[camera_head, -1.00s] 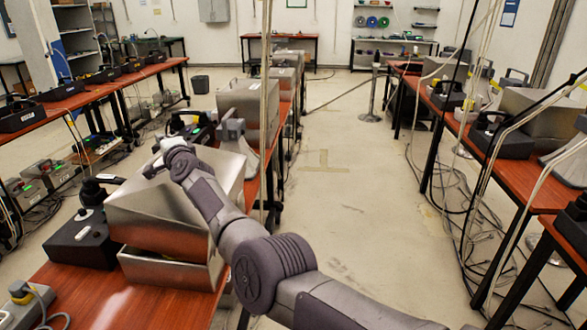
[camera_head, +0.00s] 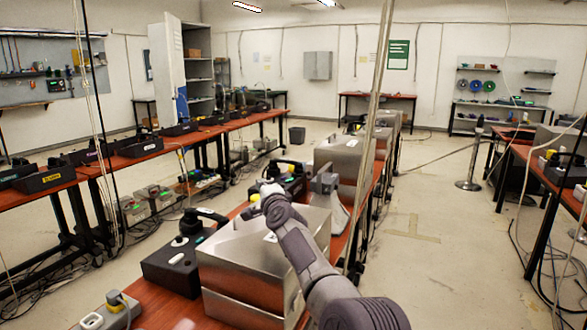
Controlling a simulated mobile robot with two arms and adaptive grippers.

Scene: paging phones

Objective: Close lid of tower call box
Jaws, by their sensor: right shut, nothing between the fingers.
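The tower call box is a silver metal box on the red-brown table in front of me. Its lid (camera_head: 235,255) lies down over the base (camera_head: 238,312), with only a thin seam between them at the front. I cannot tell whether it is fully flush. My right gripper (camera_head: 266,189) is shut and empty, at the far side of the lid, near its upper edge. My right arm reaches across the lid and hides part of its right side. Contact with the lid cannot be made out. My left gripper is not in view.
A black phone unit (camera_head: 172,265) stands left of the box, and a grey device (camera_head: 112,312) lies at the near left. More metal boxes (camera_head: 345,158) line the table behind. A pale vertical cable (camera_head: 371,110) hangs right of the box. The aisle floor (camera_head: 430,235) is clear.

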